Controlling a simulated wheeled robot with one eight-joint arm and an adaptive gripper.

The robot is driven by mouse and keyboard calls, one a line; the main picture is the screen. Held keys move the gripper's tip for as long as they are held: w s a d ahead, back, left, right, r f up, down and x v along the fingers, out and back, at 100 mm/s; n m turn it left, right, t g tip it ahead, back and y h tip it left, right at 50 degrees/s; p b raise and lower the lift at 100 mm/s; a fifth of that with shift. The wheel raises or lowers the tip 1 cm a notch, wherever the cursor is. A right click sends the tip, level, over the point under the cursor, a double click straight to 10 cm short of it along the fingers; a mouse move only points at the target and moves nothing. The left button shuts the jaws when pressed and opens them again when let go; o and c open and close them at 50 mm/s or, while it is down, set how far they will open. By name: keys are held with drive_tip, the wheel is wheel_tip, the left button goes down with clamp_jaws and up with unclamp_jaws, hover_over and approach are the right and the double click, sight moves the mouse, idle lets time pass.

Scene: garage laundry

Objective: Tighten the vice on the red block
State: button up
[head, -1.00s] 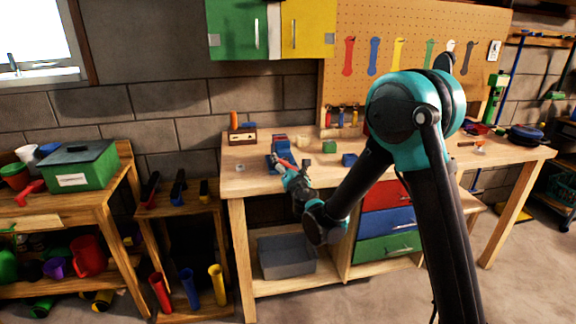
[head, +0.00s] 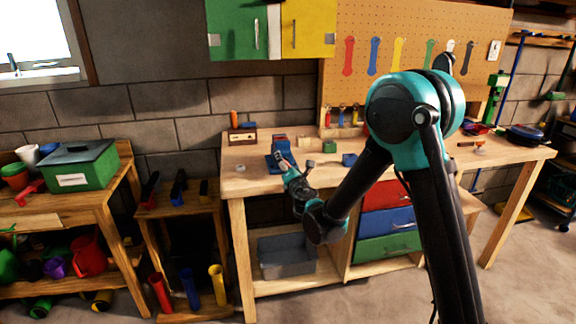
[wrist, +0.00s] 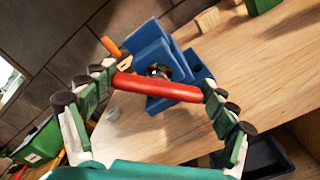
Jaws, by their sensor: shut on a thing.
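The blue vice (head: 280,146) stands near the left end of the workbench. In the wrist view the vice (wrist: 148,42) is straight ahead, with its dark round screw end in the middle. Its red handle bar (wrist: 157,88) lies across the screw. My gripper (wrist: 167,77) has one finger at each end of this bar and is shut on it lengthwise. In the head view my gripper (head: 286,165) is at the front of the vice. A red block between the jaws cannot be clearly made out; the vice body hides that area in the wrist view.
On the workbench (head: 240,180), a small green block (head: 329,147) and a blue block (head: 349,159) lie right of the vice. A wooden box (head: 242,135) stands behind it to the left. A grey bin (head: 287,257) is on the shelf below.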

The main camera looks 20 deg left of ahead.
drive_tip(key=shift+m, duration=1)
drive_tip(key=o, duration=1)
drive_tip(key=v, duration=1.2)
drive_tip(key=shift+d+f, duration=0.1)
